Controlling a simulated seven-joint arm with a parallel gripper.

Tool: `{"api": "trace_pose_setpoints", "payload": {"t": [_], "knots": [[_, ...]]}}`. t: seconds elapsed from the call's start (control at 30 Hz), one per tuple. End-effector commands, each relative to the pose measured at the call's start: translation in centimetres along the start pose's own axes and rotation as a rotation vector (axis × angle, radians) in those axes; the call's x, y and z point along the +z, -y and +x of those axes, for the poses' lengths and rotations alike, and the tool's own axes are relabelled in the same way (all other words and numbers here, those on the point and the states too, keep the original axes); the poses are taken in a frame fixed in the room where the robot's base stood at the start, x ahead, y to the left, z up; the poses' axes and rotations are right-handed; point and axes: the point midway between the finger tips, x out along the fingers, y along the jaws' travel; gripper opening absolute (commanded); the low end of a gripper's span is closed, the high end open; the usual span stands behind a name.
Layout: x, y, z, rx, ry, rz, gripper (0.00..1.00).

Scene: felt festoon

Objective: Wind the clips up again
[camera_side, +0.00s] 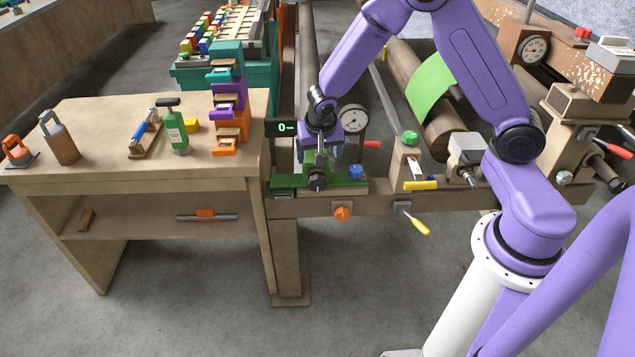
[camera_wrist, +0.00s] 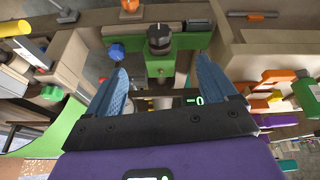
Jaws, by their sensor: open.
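A black ribbed knob (camera_side: 317,180) stands on the front of a green machine block (camera_side: 347,186). In the wrist view the knob (camera_wrist: 159,40) lies ahead, between the tips of my two blue fingers. My gripper (camera_wrist: 162,64) is open, with nothing between its fingers. In the side view my gripper (camera_side: 321,156) hangs just above and behind the knob, partly hiding the block; contact is not clear. A small display (camera_side: 285,127) shows a green 0 and a dash; it also appears in the wrist view (camera_wrist: 193,101). I cannot pick out any clips with certainty.
A yellow-handled lever (camera_side: 419,226) and orange knob (camera_side: 342,214) project below.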

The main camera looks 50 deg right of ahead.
Motion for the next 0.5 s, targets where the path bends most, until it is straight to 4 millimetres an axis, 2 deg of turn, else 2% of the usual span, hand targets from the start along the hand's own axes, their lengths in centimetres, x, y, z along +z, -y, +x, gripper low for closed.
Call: {"api": "trace_pose_setpoints", "payload": {"t": [0.03,0.1,0.37,0.5], "knots": [[-0.5,-0.1,1.2,0.006,0.0,0.048,0.85],[-1.0,-0.2,2.2,0.009,-0.003,0.098,0.85],[-1.4,-0.3,4.1,0.01,-0.005,0.145,0.85],[-1.4,-0.4,5.9,0.013,-0.003,0.145,0.85]]}}
